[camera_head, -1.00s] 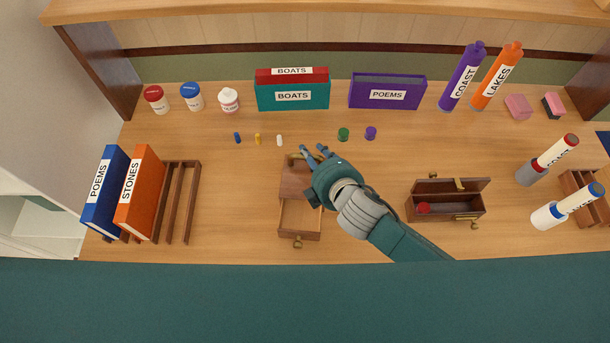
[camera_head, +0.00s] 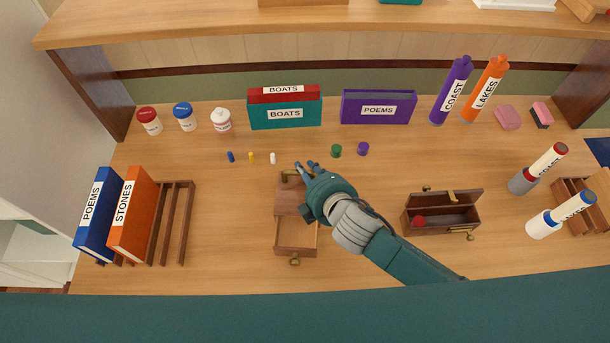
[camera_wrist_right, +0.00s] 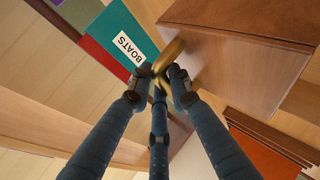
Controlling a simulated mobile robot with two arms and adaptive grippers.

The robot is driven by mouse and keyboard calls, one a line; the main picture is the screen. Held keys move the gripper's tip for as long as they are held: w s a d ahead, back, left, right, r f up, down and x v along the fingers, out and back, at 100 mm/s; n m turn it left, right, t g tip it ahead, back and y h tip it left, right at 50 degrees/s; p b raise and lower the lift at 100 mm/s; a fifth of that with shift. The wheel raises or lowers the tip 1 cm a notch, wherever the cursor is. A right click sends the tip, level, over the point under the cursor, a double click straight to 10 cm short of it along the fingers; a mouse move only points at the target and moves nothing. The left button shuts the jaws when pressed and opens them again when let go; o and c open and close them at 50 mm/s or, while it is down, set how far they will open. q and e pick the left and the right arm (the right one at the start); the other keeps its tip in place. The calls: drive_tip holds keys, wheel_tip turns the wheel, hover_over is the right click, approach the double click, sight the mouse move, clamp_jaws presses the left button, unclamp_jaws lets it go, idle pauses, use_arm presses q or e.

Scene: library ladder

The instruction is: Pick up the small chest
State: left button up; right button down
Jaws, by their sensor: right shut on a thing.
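A small brown wooden chest (camera_head: 289,201) stands on the desk in the head view, its drawer (camera_head: 296,237) pulled out toward me. A brass knob is on the drawer front. My right gripper (camera_head: 304,171) is at the chest's far end and covers part of it. In the right wrist view, the fingers of this gripper (camera_wrist_right: 161,75) are closed around a brass handle (camera_wrist_right: 170,57) on the chest (camera_wrist_right: 238,60). I cannot tell whether the chest is clear of the desk. My left gripper is not in view.
An open wooden box (camera_head: 441,222) with a red item inside stands to the right of my right forearm. Small capsules (camera_head: 251,157) and a green cap (camera_head: 336,151) lie beyond the chest. A wooden rack (camera_head: 172,223) with books stands left. Desk between rack and chest is clear.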

wheel_tip(320, 180, up, 20)
drive_tip(key=shift+f, duration=0.35)
drive_tip(key=shift+f+b, duration=5.05)
drive_tip(key=shift+f, duration=4.7)
drive_tip(key=c, duration=1.6)
unclamp_jaws()
drive_tip(key=shift+o, duration=0.3)
drive_tip(key=shift+s, duration=0.1)
